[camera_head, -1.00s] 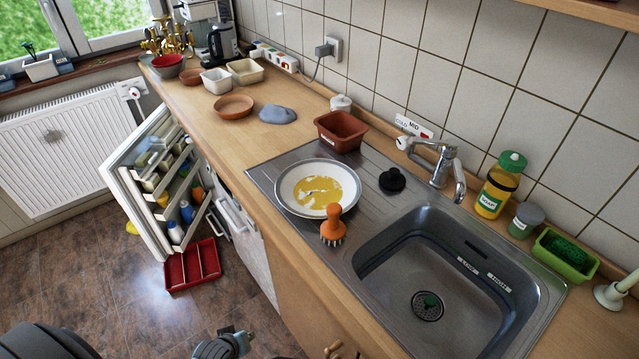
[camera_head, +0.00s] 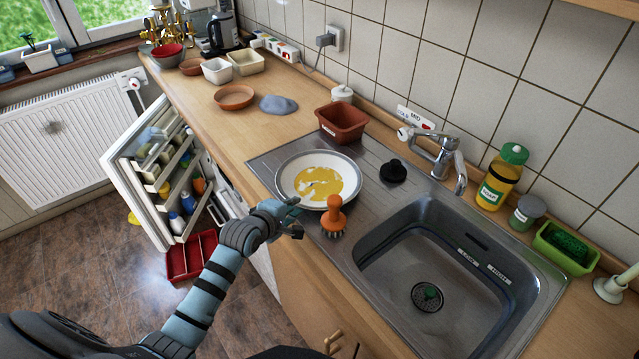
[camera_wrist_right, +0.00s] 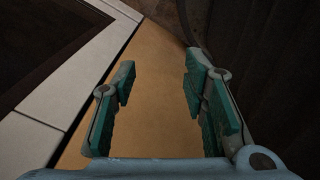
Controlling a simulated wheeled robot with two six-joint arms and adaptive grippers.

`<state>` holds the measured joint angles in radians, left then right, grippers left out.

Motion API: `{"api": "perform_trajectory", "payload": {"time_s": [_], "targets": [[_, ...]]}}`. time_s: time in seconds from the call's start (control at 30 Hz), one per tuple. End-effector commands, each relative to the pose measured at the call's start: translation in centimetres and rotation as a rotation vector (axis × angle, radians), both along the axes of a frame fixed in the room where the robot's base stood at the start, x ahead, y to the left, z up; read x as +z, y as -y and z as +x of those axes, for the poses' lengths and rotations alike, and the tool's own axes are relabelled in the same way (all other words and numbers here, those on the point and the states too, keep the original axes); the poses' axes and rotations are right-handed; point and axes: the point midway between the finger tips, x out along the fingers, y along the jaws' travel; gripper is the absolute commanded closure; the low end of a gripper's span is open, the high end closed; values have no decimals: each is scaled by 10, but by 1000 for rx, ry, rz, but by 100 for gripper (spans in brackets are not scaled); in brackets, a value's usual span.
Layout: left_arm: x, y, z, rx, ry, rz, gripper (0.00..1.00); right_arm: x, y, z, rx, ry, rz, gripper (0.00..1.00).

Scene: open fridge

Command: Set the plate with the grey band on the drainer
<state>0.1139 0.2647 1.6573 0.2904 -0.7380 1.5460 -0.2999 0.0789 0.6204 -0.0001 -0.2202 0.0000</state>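The plate with the grey band (camera_head: 292,176) lies on the ribbed steel drainer (camera_head: 362,158), left of the sink basin. It is white with a dark rim line and a yellow smear across its middle. My left gripper (camera_head: 294,217) is at the front edge of the counter, just in front of the plate's near rim. Whether it touches the rim, and whether its fingers are apart, I cannot tell. My right gripper (camera_wrist_right: 161,100) shows in the right wrist view with its teal finger pads apart and nothing between them. It is out of the head view.
An orange brush (camera_head: 334,215) stands right beside the plate. A black stopper (camera_head: 393,171) and a brown tub (camera_head: 342,120) are behind it. The sink basin (camera_head: 450,262) is open on the right. The fridge door (camera_head: 134,198) stands open at left, above a red tray (camera_head: 190,258).

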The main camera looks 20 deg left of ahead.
Motion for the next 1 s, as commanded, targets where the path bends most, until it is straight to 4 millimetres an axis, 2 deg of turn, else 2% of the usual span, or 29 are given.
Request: {"api": "perform_trajectory", "payload": {"time_s": [0.1, 0.23, 0.4, 0.5, 1.0], "targets": [[-17, -4, 20, 1, 0, 0, 85, -10, 0, 0, 0, -1, 0, 60], [-23, -3, 32, 0, 0, 0, 85, -13, 0, 0, 0, -1, 0, 60], [-22, -3, 32, -1, 0, 1, 85, -11, 0, 0, 0, -1, 0, 60], [-22, -3, 32, -1, 0, 1, 100, -11, 0, 0, 0, -1, 0, 60], [-19, -4, 32, 0, 3, 1, 100, -11, 0, 0, 0, 0, 0, 60]]}}
